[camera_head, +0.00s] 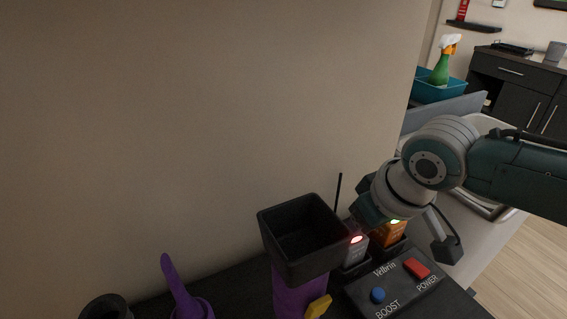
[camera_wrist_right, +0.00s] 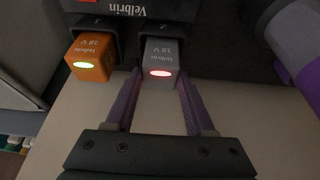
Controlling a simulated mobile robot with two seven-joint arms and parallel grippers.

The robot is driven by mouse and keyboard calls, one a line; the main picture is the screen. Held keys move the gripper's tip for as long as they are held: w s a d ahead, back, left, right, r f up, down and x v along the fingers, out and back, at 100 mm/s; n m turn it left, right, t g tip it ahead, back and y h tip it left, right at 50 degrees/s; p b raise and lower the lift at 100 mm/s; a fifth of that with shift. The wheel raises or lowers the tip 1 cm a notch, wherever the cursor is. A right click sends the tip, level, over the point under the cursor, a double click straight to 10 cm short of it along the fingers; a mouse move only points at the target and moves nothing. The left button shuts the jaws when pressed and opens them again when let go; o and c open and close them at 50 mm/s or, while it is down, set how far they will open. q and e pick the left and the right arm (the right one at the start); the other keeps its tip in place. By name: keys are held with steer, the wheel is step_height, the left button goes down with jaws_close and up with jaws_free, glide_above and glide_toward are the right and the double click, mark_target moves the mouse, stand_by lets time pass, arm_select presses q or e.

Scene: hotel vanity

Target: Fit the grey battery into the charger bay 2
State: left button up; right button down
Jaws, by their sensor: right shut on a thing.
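The grey battery (camera_head: 356,251) shows a red light and stands at the black charger (camera_head: 405,285) marked Velbrin, with BOOST and POWER buttons. In the right wrist view the grey battery (camera_wrist_right: 160,55) sits in the mouth of a bay. How deep it sits is unclear. My right gripper (camera_wrist_right: 160,75) is shut on its end, one finger at each side. An orange battery (camera_wrist_right: 91,57) with a green light is in the neighbouring bay; it also shows in the head view (camera_head: 388,235). My arm partly covers it there. The bay numbers are too small to read surely. My left gripper is not in view.
A black open-topped bin on a purple body (camera_head: 300,288) stands close left of the grey battery. A yellow piece (camera_head: 318,306) is at its foot. A purple upright object (camera_head: 178,288) and a dark cup (camera_head: 106,307) stand farther left. The wall is close behind.

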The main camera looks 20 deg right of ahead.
steer(key=shift+f, duration=0.35)
stand_by(0.4)
steer(key=shift+c, duration=0.9)
jaws_free()
steer(key=shift+r, duration=0.1)
steer(key=shift+s+r, duration=0.15)
steer(key=shift+r, duration=0.25)
steer(key=p+v, duration=0.2)
steer(key=v, duration=0.7)
steer(key=shift+s, duration=0.1)
